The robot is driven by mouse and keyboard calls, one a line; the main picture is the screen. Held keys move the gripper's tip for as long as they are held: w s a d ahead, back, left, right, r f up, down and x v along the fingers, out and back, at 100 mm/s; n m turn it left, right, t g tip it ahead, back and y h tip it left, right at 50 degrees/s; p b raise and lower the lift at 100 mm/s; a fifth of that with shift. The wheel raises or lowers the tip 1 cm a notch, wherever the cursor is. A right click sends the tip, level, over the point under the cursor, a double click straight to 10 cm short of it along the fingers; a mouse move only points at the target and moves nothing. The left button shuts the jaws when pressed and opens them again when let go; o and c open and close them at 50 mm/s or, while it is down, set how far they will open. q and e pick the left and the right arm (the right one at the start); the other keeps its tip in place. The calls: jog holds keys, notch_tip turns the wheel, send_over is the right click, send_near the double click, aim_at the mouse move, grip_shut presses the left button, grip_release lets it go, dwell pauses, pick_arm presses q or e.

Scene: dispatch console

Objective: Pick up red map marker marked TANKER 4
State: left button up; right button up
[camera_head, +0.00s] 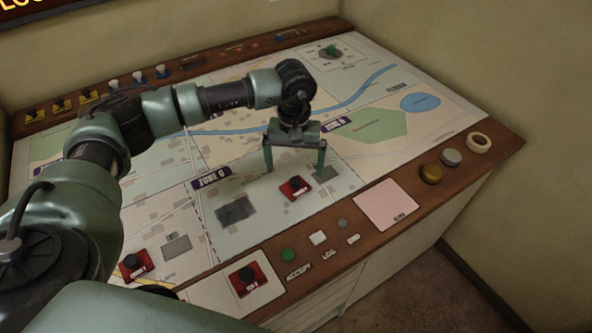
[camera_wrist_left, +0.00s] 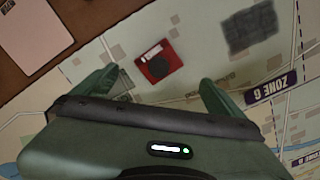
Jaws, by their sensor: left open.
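A red map marker (camera_head: 296,188) with a black knob and a white label lies on the map in the Zone G area. Its label is too small to read. It also shows in the left wrist view (camera_wrist_left: 154,62), just beyond the fingertips and roughly between them. My left gripper (camera_head: 295,172) is open and empty, pointing down above this marker, its fingers apart on either side and not touching it. Two similar red markers stand nearer, one at the lower left (camera_head: 134,265) and one on a pale card (camera_head: 248,280); their labels are unreadable too. My right gripper is not in view.
The console's wooden front rim holds a green button (camera_head: 288,255), a white button (camera_head: 318,238), a pink card (camera_head: 387,205), a brass knob (camera_head: 431,174) and a tape roll (camera_head: 479,143). A dark grey patch (camera_head: 235,210) lies left of the marker. Switches line the back rim.

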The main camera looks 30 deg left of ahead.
aim_at(295, 181)
pick_arm(q)
jog(key=shift+s+d+f+p, duration=0.15)
jog(key=shift+s+f+p, duration=0.15)
jog(key=shift+f, duration=0.25)
jog(key=shift+s+d+f+p, duration=0.15)
jog(key=shift+f+p, duration=0.2)
jog(key=shift+f, duration=0.2)
jog(key=shift+w+a+f+p, duration=0.1)
jog(key=shift+w+f+p, duration=0.1)
jog(key=shift+f+p, duration=0.35)
jog(key=shift+w+a+f+p, duration=0.1)
jog(key=shift+w+f+p, duration=0.15)
jog(key=shift+f, duration=0.45)
notch_tip(295, 181, down, 2)
jog(key=shift+f, duration=0.2)
jog(key=c, duration=1.3)
jog(key=shift+c, duration=0.2)
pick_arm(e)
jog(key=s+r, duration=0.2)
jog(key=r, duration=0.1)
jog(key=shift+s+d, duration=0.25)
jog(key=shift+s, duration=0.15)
